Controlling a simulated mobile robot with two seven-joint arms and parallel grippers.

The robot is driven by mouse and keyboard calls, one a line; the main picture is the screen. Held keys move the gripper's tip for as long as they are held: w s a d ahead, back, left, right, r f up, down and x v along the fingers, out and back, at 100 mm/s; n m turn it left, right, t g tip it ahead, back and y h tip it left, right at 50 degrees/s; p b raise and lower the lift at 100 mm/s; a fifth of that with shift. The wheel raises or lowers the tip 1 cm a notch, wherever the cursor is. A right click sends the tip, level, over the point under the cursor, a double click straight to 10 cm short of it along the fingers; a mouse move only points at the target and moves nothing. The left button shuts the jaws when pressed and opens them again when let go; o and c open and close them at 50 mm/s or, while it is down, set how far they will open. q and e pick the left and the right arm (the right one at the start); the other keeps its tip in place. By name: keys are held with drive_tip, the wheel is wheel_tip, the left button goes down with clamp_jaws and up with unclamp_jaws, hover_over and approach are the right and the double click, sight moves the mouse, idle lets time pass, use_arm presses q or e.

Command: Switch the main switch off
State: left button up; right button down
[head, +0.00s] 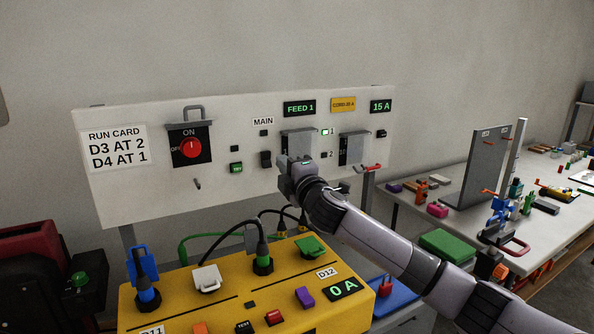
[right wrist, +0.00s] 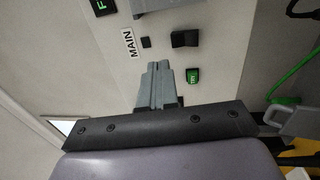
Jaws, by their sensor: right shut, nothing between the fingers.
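The MAIN label (head: 263,121) is on the upright white panel, above a small dark lamp (head: 263,133) and a black rocker switch (head: 265,159). The switch (right wrist: 184,39) also shows in the right wrist view, with the MAIN label (right wrist: 129,43). My right gripper (head: 285,163) is just right of the switch in the head view. In the right wrist view its fingers (right wrist: 158,67) are together and empty, pointing at the panel. They do not cover the switch there; whether they touch the panel is unclear. My left gripper is out of view.
A green button (head: 236,168) is left of the switch. A red rotary knob (head: 191,148) points up to ON, under a grey hasp. Lamp 1 (head: 325,132) glows green. A yellow box (head: 190,300) with plugs and cables stands below. A cluttered table (head: 455,180) is at right.

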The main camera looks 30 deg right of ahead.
drive_tip(key=shift+s+a+r, duration=0.1)
drive_tip(key=shift+s+r, duration=0.1)
drive_tip(key=shift+s, duration=1.25)
drive_tip(key=shift+s+a+r, duration=0.1)
drive_tip(key=shift+s+r, duration=0.1)
drive_tip(key=shift+s, duration=1.25)
